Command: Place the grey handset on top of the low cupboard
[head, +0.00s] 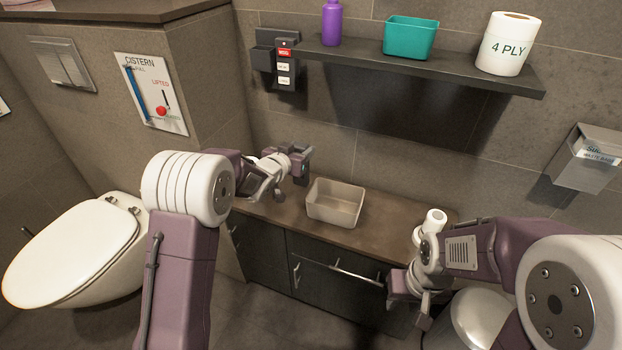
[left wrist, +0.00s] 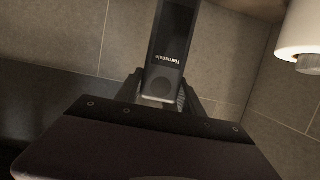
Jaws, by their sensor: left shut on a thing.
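The grey handset (left wrist: 172,45) shows in the left wrist view as a dark slab with a screen and a round pad, upright between the fingers. My left gripper (head: 298,163) is shut on it, above the back left part of the low cupboard (head: 385,240). In the head view the handset is small and mostly hidden by the gripper; a gap below it cannot be judged exactly. The cupboard has a brown top and dark fronts with metal handles. My right gripper (head: 408,300) is low at the cupboard's front right; its finger opening is unclear.
A beige open bin (head: 336,203) stands mid-top, with bare top to its right. A white roll (head: 434,219) is near the right end. A wall shelf (head: 430,70) above carries a purple bottle, teal tub and paper roll. A toilet (head: 75,250) is left.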

